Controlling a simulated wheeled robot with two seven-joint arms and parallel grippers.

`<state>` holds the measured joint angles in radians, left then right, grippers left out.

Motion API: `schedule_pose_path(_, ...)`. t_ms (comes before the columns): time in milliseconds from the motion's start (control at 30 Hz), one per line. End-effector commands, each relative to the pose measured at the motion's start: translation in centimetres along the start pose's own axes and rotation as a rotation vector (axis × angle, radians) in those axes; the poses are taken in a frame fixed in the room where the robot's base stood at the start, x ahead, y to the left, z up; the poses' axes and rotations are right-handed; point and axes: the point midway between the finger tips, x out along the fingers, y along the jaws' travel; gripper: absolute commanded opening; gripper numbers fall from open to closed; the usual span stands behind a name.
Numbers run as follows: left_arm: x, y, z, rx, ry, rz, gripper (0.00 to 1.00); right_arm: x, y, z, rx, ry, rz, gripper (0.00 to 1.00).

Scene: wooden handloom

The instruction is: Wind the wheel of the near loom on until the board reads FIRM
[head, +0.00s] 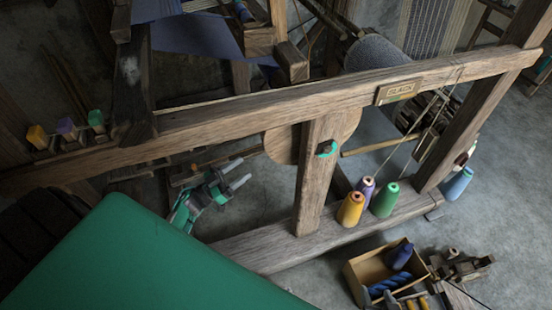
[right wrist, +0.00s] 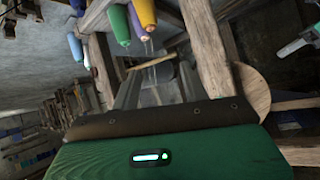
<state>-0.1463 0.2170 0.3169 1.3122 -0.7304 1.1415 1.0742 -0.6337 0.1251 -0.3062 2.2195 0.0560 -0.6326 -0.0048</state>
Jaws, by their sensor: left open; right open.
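The near loom's board (head: 400,90) hangs on the long upper beam and reads SLACK. The wheel is a round wooden disc (head: 283,144), partly hidden behind an upright post (head: 316,185). A teal ring (head: 326,149) shows at the post's side, over the wheel. The wheel also shows in the right wrist view (right wrist: 252,92), again partly behind the post. My left gripper (head: 240,174) is open and empty, left of the wheel and apart from it. My right gripper (right wrist: 157,85) is open, with nothing seen between its fingers; I cannot make it out in the head view.
Yellow (head: 351,209), purple (head: 366,190) and green (head: 384,200) thread cones stand on the lower beam, right of the post. A blue cone (head: 458,184) is further right. A wooden box (head: 352,279) with yarn sits on the floor in front. Bare floor lies between box and beam.

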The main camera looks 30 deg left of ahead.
Motion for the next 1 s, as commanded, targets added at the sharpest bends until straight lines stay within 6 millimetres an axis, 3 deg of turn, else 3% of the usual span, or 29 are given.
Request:
schedule_pose_path(200,0.0,0.5,-1.7,0.01,0.039,0.134,0.54,-2.3,-0.8,-2.8,0.005,0.074,-0.02,0.45)
schedule_pose_path(367,0.9,0.8,-2.2,0.01,0.045,0.156,0.54,-2.8,-0.9,-3.5,0.006,0.085,-0.023,0.45)
schedule_pose_path(800,9.5,2.1,-2.5,0.01,0.048,0.152,0.54,-2.6,-1.2,-3.5,0.009,0.11,-0.03,0.45)
schedule_pose_path(1000,12.4,2.5,-2.6,0.009,0.046,0.151,0.54,-2.5,-1.5,-3.6,0.011,0.131,-0.037,0.45)
